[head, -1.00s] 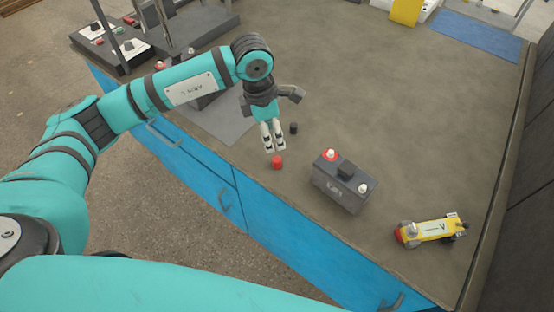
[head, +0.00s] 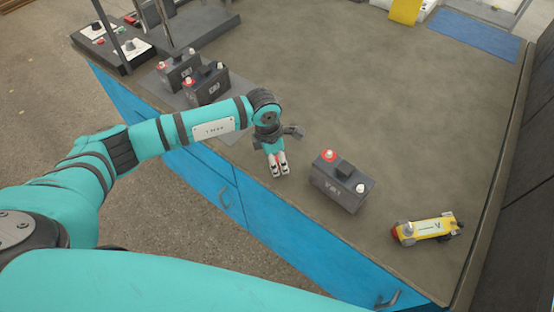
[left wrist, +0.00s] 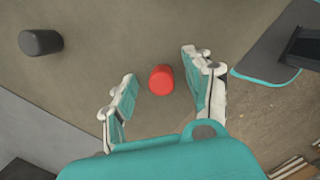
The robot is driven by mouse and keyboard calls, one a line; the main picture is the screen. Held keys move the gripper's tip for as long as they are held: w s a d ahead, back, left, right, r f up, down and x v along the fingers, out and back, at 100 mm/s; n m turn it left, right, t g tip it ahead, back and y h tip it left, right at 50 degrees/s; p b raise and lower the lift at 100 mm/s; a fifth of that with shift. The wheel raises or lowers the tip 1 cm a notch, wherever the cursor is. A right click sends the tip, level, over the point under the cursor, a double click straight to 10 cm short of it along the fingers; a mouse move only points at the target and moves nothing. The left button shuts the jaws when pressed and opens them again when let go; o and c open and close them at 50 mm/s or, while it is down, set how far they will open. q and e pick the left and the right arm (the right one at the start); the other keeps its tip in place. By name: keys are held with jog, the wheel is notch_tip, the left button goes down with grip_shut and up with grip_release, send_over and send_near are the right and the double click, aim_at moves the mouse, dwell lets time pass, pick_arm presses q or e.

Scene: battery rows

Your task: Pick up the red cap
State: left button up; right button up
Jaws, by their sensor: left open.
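The red cap (left wrist: 161,79) stands on the worktop between the two fingers of my left gripper in the left wrist view. My left gripper (left wrist: 160,90) is open, with one finger on each side of the cap and a gap visible on both sides. A black cap (left wrist: 41,42) lies on the worktop to the upper left in the left wrist view. My right gripper is not in view.
A dark battery (head: 341,185) with a red and a white terminal stands right of the gripper. A yellow toy-like tool (head: 428,229) lies farther right. More batteries (head: 206,87) stand on a grey mat at the left.

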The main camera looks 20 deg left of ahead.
pick_arm(q)
jog(key=shift+c, duration=0.4)
jog(key=c, duration=0.7)
jog(key=shift+r, duration=0.1)
